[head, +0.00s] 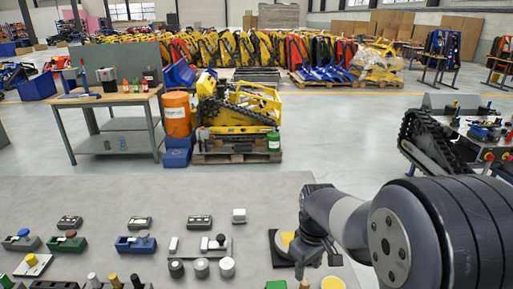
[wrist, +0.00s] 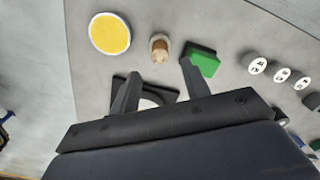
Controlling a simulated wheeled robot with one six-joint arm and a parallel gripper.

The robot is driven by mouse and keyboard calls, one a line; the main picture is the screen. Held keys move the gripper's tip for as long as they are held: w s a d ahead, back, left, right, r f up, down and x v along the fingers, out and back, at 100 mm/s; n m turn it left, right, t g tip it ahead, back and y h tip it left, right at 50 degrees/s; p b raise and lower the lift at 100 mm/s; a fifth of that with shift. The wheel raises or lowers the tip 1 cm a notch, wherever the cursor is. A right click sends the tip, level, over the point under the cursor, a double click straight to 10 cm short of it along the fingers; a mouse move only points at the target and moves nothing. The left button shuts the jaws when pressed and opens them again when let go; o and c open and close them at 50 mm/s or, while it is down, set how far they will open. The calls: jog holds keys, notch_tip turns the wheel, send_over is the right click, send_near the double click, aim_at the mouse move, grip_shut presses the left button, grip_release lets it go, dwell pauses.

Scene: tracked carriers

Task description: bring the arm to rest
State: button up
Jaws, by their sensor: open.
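My gripper (head: 316,262) is at the lower right of the bench in the head view, with my arm reaching in from the right. In the wrist view its two fingers stand apart with nothing between them, so my gripper (wrist: 160,67) is open and empty. Behind the fingers lies a dark square plate (wrist: 163,93) with a pale round part, partly hidden by my gripper. It also shows in the head view as a dark plate (head: 274,256) with a yellow part, left of my gripper. I cannot tell the exact gap between fingers and bench.
Beyond the fingertips lie a yellow disc (wrist: 110,34), a small tan peg (wrist: 159,48) and a green block (wrist: 204,63). Several grey knobs (wrist: 281,74) are at the right. The grey bench top (head: 120,195) holds rows of small parts; its far strip is clear.

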aim_at(305, 281)
notch_tip(305, 281, down, 9)
jog(key=shift+r, duration=0.2)
notch_tip(305, 281, up, 3)
jog(key=shift+f, duration=0.15)
jog(key=shift+r, duration=0.6)
